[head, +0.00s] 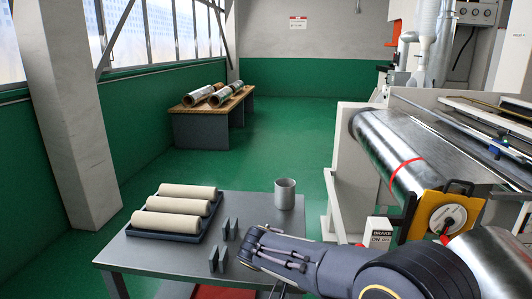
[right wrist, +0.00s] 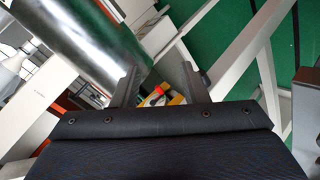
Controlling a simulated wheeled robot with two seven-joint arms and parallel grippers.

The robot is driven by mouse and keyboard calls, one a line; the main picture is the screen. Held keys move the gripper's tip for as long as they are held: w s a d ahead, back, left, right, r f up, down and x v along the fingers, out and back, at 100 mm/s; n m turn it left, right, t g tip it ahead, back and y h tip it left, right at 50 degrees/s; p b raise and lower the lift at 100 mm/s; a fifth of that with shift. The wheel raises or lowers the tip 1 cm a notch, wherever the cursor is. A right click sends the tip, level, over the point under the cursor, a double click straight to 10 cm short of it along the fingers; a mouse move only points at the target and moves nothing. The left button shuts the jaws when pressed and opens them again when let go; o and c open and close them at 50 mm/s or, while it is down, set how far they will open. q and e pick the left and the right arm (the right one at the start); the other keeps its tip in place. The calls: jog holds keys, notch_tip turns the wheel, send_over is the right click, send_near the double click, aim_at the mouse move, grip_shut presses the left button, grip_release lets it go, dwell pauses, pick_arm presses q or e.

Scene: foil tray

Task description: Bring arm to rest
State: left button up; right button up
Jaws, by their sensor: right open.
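My right arm (head: 330,268) reaches in from the lower right of the head view, in front of the grey table's right side. In the right wrist view my right gripper (right wrist: 159,70) has its two fingers apart, with nothing held between them. The silver roller (right wrist: 85,40) of the machine shows behind and to the left of the fingers. A small yellow and red part (right wrist: 160,97) shows far behind the gap. My left gripper is in neither view.
The grey table (head: 150,258) bears a dark tray (head: 160,238) with three cream rolls, a grey cup (head: 285,193) and small dark V-shaped stands (head: 217,259). The machine with its foil roller (head: 385,145) stands at right. A wooden-topped bench (head: 205,108) with rolls stands farther back. Green floor between is clear.

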jog(key=s+d+r+n+y+p, duration=0.1)
jog(key=s+d+n+y+p, duration=0.2)
jog(key=s+d+y, duration=0.7)
jog(key=s+a+r+n+t+y+p, duration=0.1)
jog(key=s+a+t+y, duration=0.1)
jog(key=s, duration=0.4)
jog(key=s+a+r+n+t+y+p, duration=0.1)
jog(key=s+a+t+y, duration=0.2)
jog(key=s, duration=0.3)
jog(key=shift+r+t+p, duration=0.2)
jog(key=shift+t+p, duration=0.1)
jog(key=shift+t, duration=0.3)
jog(key=shift+a, duration=0.1)
dwell(0.5)
